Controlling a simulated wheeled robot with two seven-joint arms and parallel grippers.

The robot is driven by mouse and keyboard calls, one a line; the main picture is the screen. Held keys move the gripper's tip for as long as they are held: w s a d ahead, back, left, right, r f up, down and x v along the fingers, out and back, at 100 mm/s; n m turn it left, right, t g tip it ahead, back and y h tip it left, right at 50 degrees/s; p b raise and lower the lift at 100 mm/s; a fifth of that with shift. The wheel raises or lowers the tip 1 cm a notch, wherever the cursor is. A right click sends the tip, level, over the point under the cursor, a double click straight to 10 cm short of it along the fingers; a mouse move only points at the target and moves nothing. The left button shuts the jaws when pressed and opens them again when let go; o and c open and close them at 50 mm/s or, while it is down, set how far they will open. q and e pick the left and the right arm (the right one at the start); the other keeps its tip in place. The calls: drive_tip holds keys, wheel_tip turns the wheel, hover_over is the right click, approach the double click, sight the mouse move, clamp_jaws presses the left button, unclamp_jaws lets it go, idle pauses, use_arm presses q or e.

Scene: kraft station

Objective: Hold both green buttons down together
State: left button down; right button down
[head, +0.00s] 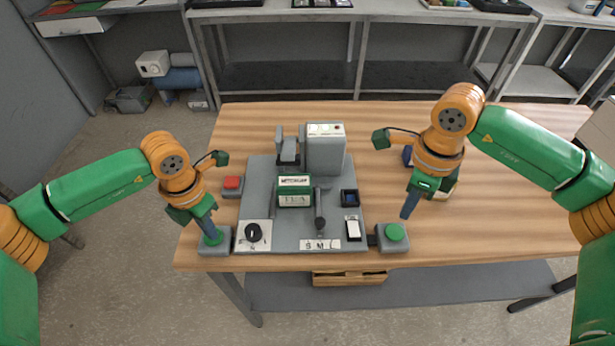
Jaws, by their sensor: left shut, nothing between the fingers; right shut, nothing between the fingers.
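The left green button (212,238) sits on a grey box at the table's front left. My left gripper (210,234) is shut, with its tip over this button and partly hiding it. I cannot tell whether the button is pressed. The right green button (394,232) sits on a grey box at the front right of the machine plate and is fully visible. My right gripper (405,214) is shut, with its tip just above and behind the right button in the picture, apart from it as far as I can see.
Between the buttons stands a grey machine plate (280,235) with a black knob (253,232), a lever (319,222), a white rocker switch (353,229) and a tall grey housing (326,155). A red button (232,184) is at its left. The wooden table (500,220) is clear at right.

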use_arm(q)
drive_tip(key=shift+r, duration=3.5)
